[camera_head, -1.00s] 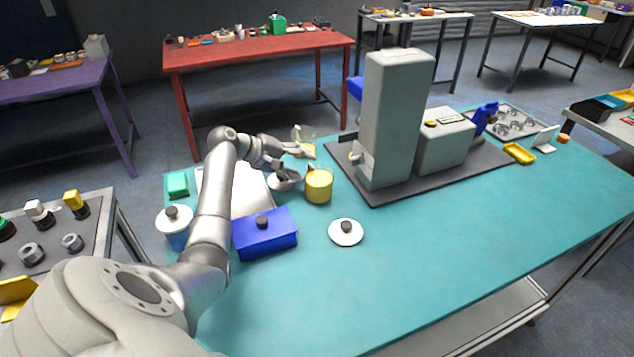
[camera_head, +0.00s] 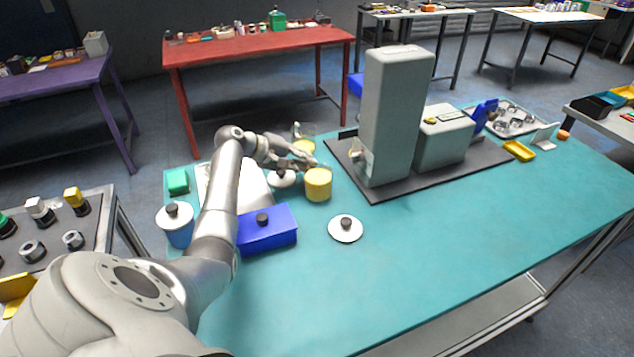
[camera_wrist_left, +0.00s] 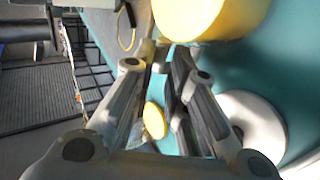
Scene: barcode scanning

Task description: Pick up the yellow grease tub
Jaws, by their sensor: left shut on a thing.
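The yellow grease tub (camera_head: 318,185) stands upright on the teal table, left of the tall grey machine. It also shows large at the top of the left wrist view (camera_wrist_left: 210,14). My left gripper (camera_head: 310,163) reaches in from the left to the tub's far upper edge. In the left wrist view its fingertips (camera_wrist_left: 162,48) are close together at the tub's edge, shut on it. The exact contact is partly hidden. The tub appears to rest on the table. My right gripper does not show.
Close by are a second yellow item (camera_head: 304,146) behind the gripper, a white lid with dark knob (camera_head: 284,180), another such lid (camera_head: 345,230), a blue box (camera_head: 267,231) and a blue lidded jar (camera_head: 178,229). The grey machine (camera_head: 391,115) stands right. The front of the table is clear.

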